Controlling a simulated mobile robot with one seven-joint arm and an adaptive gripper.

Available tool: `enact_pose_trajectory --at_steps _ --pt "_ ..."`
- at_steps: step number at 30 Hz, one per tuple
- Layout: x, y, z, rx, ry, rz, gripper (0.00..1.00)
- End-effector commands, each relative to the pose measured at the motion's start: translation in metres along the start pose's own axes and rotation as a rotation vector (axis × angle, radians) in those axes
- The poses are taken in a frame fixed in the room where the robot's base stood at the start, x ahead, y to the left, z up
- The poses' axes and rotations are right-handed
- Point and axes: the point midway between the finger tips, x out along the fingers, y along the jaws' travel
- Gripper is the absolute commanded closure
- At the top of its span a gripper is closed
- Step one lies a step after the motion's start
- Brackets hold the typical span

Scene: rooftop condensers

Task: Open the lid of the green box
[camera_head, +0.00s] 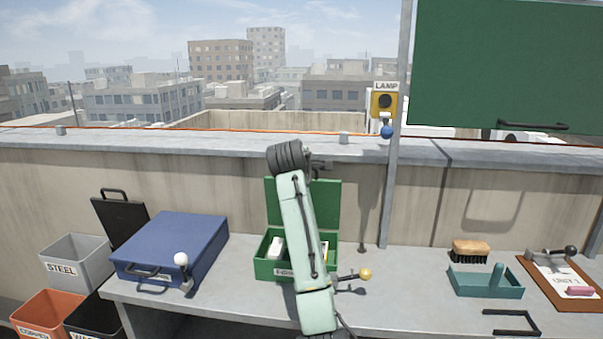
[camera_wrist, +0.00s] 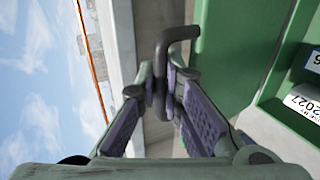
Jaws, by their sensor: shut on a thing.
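The green box (camera_head: 268,268) stands on the grey bench in the middle of the head view, partly hidden by my arm. Its lid (camera_head: 328,205) stands raised, about upright, at the back of the box, and the inside is exposed. In the wrist view the lid (camera_wrist: 225,50) is a green panel right of the fingers, with the open box (camera_wrist: 270,115) at the right. My gripper (camera_wrist: 165,82) is shut on the dark lid handle (camera_wrist: 178,34), with a finger on each side. In the head view my gripper (camera_head: 320,168) is at the lid's top edge, its fingers partly hidden.
A lever with a yellow knob (camera_head: 365,273) stands right of the box. A blue case (camera_head: 175,245) lies to the left, with a white-knobbed lever (camera_head: 182,262) before it. A brush (camera_head: 470,250) and a teal tray (camera_head: 485,282) lie right. The parapet (camera_head: 150,180) rises behind.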

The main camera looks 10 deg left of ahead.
Motion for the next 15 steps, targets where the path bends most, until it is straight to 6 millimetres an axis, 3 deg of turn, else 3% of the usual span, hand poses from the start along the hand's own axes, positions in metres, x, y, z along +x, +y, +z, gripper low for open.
enact_pose_trajectory --at_steps 15 --pt "0.0038 0.0045 -0.0003 0.000 0.001 -0.042 1.00"
